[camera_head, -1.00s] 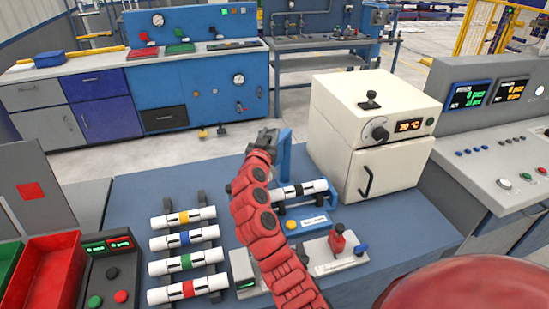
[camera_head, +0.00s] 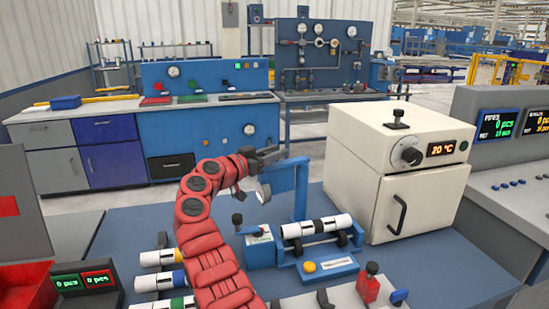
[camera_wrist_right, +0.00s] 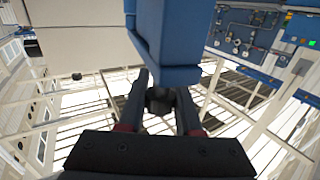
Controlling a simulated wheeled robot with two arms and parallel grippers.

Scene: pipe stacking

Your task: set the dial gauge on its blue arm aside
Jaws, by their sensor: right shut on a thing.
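The blue arm (camera_head: 287,178) reaches left from the top of a blue upright behind the pipe cradle. A small round dial gauge (camera_head: 263,191) hangs at its left end, below my gripper. My right gripper (camera_head: 262,155) is at that end. In the right wrist view the two dark fingers (camera_wrist_right: 161,102) close around a dark knob (camera_wrist_right: 158,101) at the end of the blue arm (camera_wrist_right: 168,45). The gauge's dial face is not readable. My left gripper is not in view.
A white-and-black pipe (camera_head: 315,226) lies in the blue cradle right of the gauge. More banded pipes (camera_head: 160,258) lie on a rack, partly hidden by my red arm. A cream oven (camera_head: 398,170) stands close on the right. Blue table (camera_head: 440,265) is free at front right.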

